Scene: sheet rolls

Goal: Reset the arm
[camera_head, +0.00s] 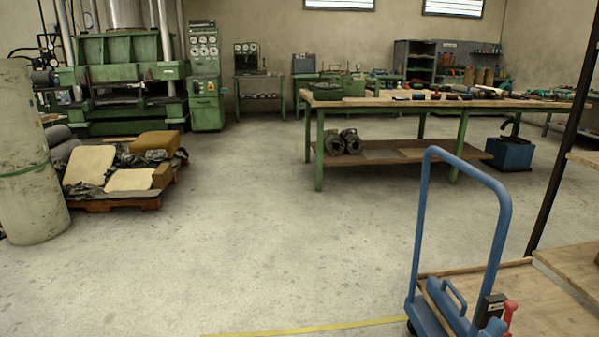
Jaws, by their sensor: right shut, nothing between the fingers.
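I cannot make out either of my grippers or arms in the head view.
A blue cart handle (420,230) rises at the lower right, beside a wooden deck (540,300). A green-legged workbench (390,102) with tools stands behind it. A loaded pallet (115,203) and a green press (120,80) are at the left. The middle floor is clear.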

